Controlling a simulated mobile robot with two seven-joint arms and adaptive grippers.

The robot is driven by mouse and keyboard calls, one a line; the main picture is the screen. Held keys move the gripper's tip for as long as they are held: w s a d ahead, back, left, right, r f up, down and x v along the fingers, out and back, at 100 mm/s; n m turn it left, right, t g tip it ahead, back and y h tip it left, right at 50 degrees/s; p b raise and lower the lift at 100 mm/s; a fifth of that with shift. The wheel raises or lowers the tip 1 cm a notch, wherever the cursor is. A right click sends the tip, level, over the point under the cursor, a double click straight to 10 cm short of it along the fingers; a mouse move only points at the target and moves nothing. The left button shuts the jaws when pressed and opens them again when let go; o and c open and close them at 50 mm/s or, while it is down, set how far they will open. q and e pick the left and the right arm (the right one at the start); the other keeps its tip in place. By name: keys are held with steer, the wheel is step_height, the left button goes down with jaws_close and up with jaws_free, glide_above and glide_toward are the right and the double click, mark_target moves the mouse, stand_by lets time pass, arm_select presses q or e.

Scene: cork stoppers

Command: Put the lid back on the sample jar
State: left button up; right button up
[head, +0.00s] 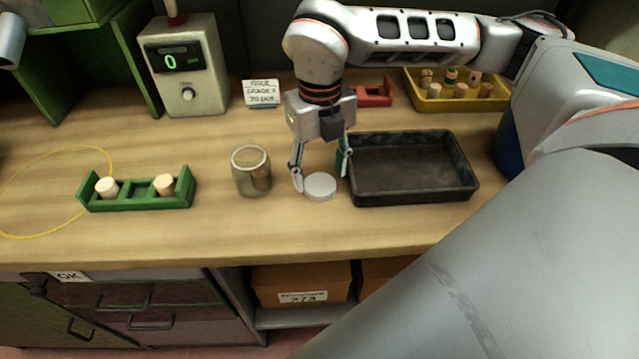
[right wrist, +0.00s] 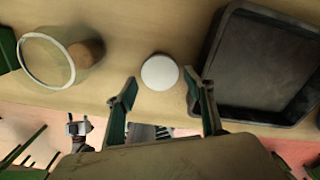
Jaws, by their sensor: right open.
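The sample jar (head: 251,171) is clear glass and stands upright and open on the wooden bench; it also shows in the right wrist view (right wrist: 48,62), with a brown cork-like piece (right wrist: 86,52) seen in it. The lid (head: 320,187) is a pale round disc lying flat on the bench, right of the jar, and it also shows in the right wrist view (right wrist: 160,72). My right gripper (head: 321,179) points down over the lid, open and empty, with one finger on each side. A small grey shape (right wrist: 78,128) low in the right wrist view may be my left gripper; its jaws are unclear.
A black tray (head: 413,199) lies close to the right finger. A green rack (head: 138,204) with two corks is left of the jar. A yellow tray (head: 457,104) with several corks and a red rack (head: 375,94) are behind. A meter (head: 187,75) stands back left.

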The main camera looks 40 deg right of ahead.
mark_target(320, 184)
step_height(320, 184, down, 2)
steer(key=shift+f, duration=0.2)
steer(key=c, duration=0.5)
steer(key=shift+r, duration=0.15)
steer(key=shift+w+r, duration=0.1)
steer(key=shift+r, duration=0.45)
step_height(320, 184, up, 19)
steer(key=p, duration=0.2)
steer(key=shift+f, duration=0.15)
